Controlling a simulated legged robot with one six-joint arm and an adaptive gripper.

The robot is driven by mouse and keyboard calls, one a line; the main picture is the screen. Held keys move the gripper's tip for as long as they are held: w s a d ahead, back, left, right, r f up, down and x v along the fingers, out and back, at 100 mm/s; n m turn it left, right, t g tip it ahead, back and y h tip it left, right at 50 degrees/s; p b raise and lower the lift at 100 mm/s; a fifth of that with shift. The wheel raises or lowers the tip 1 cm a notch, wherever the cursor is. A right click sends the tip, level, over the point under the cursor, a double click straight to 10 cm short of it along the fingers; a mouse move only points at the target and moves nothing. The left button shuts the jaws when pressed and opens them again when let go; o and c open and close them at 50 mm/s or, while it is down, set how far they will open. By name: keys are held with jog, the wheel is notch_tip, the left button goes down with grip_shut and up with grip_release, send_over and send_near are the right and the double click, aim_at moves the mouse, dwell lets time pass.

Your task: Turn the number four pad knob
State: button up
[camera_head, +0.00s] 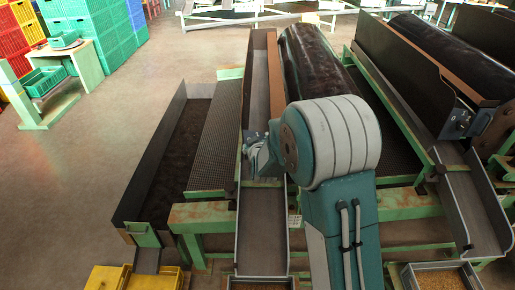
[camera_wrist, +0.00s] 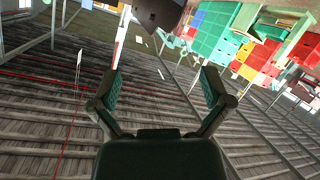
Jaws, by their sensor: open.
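My gripper (camera_wrist: 160,82) is open and empty in the wrist view, its two fingers spread with nothing between the pads. In the head view my arm's large elbow hides much of the middle machine's front, and the gripper fingers cannot be made out. I cannot pick out a knob marked four in either view. Small metal fittings (camera_head: 463,118) show on the end plate of the right drum sorter (camera_head: 410,62); whether one is a knob is too small to tell. The middle drum sorter (camera_head: 310,58) has a dark drum partly behind my arm.
Grey discharge chutes (camera_head: 262,225) slope toward me. A dark bin (camera_head: 150,165) lies left of the mesh. Yellow crates (camera_head: 110,279) stand below. Stacked crates (camera_head: 110,30) and a small table (camera_head: 88,62) are at upper left. Open floor (camera_head: 100,150) lies left. The wrist view is tilted.

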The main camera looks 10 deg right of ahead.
notch_tip(320, 180, down, 14)
jog(key=w+n+t+h, duration=0.2)
jog(key=t, duration=0.1)
jog(key=w+d, duration=0.1)
jog(key=w, duration=0.2)
jog(key=w+d, duration=0.1)
jog(key=w, duration=0.3)
jog(key=w+d, duration=0.1)
jog(key=w, duration=0.2)
jog(key=shift+w+f, duration=0.1)
jog(key=shift+w, duration=0.3)
jog(key=shift+c, duration=0.3)
jog(key=c, duration=1.1)
